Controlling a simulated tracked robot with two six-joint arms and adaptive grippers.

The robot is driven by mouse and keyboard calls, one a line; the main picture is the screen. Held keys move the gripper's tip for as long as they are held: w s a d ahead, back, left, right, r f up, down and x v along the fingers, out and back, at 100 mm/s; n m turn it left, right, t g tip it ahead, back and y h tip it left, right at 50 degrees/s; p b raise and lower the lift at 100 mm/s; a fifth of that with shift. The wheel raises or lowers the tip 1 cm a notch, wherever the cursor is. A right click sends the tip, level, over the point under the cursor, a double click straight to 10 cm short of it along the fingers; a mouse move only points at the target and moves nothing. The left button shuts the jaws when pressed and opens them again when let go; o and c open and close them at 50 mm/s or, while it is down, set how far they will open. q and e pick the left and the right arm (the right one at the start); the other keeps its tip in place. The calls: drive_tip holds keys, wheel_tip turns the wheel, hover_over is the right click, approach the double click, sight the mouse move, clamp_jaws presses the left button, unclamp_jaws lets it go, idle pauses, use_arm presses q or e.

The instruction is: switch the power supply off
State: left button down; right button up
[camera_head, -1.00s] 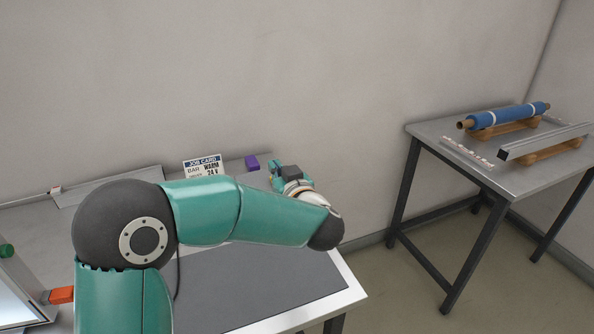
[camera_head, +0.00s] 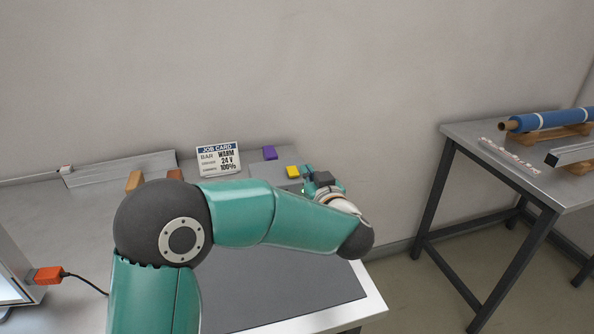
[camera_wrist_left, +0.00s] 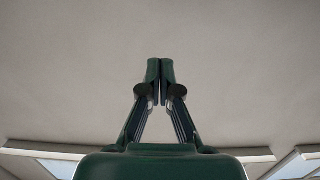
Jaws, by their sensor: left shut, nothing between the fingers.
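A grey box (camera_head: 262,171), apparently the power supply, stands at the back right of the bench, partly hidden behind my left arm. A yellow part (camera_head: 293,172) shows at its right, close to my gripper. No switch can be made out. My left gripper (camera_head: 308,169) is beside the yellow part; I cannot tell whether it touches anything. In the left wrist view the left gripper (camera_wrist_left: 160,66) is shut, fingertips together, with nothing between them and only plain surface behind. My right gripper is not in view.
A job card (camera_head: 218,160) reading WARM, 24 V, 100% stands at the back, with a purple block (camera_head: 270,153) to its right. An orange connector (camera_head: 47,275) with a black cable is at left. A second table (camera_head: 500,160) holds a blue roll (camera_head: 550,119).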

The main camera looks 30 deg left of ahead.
use_arm(q)
drive_tip(key=shift+w+a, duration=0.1)
drive_tip(key=p, duration=0.1)
hover_over(295, 174)
drive_tip(key=shift+s+d+f, duration=0.35)
drive_tip(key=shift+f, duration=0.15)
drive_tip(key=f, duration=0.2)
drive_tip(key=shift+w+a+f, duration=0.25)
drive_tip(key=shift+f, duration=0.8)
